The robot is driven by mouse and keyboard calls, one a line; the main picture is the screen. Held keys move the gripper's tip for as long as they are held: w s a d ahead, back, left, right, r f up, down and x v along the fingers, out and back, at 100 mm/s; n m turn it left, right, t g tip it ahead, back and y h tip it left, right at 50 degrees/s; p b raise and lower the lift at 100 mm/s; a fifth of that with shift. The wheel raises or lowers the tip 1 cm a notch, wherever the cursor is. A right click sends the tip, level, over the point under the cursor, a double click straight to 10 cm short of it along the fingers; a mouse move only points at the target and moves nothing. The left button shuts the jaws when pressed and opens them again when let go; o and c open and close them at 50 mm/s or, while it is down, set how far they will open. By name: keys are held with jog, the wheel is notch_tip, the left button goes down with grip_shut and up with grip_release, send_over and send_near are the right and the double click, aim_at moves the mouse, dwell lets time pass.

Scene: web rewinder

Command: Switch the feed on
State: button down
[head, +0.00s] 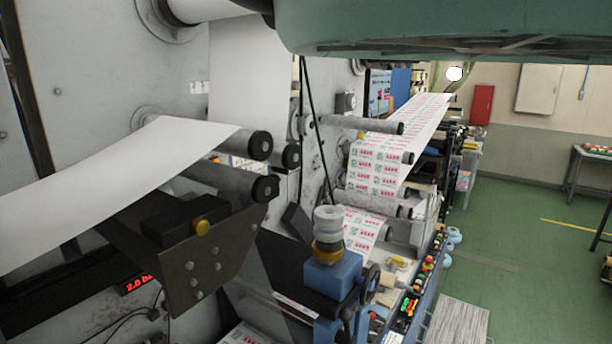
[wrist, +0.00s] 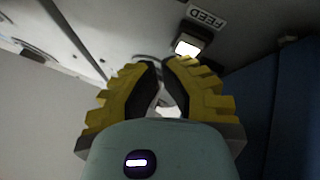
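The FEED label (wrist: 206,17) shows upside down at the top of the wrist view, on a grey panel. Just below it in the picture is a small switch with a bright white lit face (wrist: 187,47) in a dark housing. My gripper (wrist: 162,62) has yellow ribbed fingers with dark pads. Its fingertips are drawn together with only a sliver between them, and nothing is held. The tips lie just below and left of the lit switch in the picture; I cannot tell whether they touch it. I cannot make out the gripper or the FEED switch in the head view.
The web rewinder's printed web (head: 378,165) runs over rollers in the head view. A blue block (head: 333,280) stands at front centre. A dark blue surface (wrist: 282,110) is at right in the wrist view. Green floor (head: 520,235) is open at right.

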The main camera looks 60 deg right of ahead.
jog(key=s+p, duration=0.2)
jog(key=s, duration=0.4)
dwell(0.5)
